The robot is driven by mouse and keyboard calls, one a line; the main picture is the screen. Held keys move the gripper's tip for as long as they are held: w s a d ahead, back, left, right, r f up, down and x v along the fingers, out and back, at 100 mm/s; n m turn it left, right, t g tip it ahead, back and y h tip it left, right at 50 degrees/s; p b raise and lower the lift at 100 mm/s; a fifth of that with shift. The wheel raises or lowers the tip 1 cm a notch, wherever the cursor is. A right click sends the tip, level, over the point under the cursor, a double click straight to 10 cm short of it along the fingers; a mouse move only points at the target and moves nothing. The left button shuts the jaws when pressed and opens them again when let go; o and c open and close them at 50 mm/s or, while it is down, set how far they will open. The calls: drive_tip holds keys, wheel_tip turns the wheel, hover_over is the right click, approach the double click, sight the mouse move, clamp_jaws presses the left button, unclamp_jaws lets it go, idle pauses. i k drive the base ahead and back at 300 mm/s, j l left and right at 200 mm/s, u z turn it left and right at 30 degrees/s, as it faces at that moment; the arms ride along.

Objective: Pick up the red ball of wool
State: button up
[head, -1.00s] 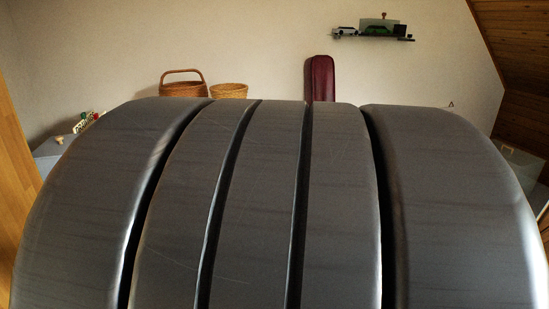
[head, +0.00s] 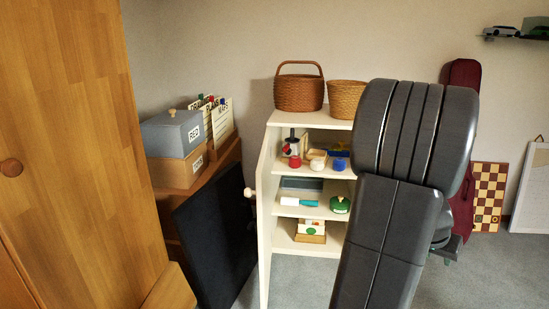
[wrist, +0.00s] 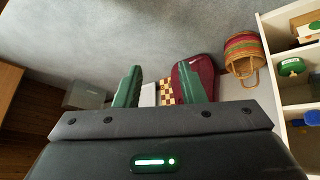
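A small red round object (head: 295,161) sits on the upper shelf of the white open cabinet (head: 262,205) in the head view. It is too small to tell for certain whether it is the ball of wool. In the wrist view my gripper (wrist: 159,86) has its two green fingers well apart, with nothing held between them. In the head view my arm covers the cabinet's right side.
The cabinet door (head: 266,190) is open. Baskets (head: 298,93) stand on top. A striped basket (wrist: 243,48), a dark red case (wrist: 205,72) and a chessboard (head: 488,195) are nearby.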

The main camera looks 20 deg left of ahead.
sight(294, 162)
drive_tip(key=i+l+u, duration=0.15)
drive_tip(key=i+u, duration=0.3)
drive_tip(key=i+l+u, duration=0.35)
drive_tip(key=i+u, duration=0.15)
drive_tip(key=i+l+u, duration=0.7)
drive_tip(key=l+u, duration=0.2)
drive_tip(key=l, duration=0.15)
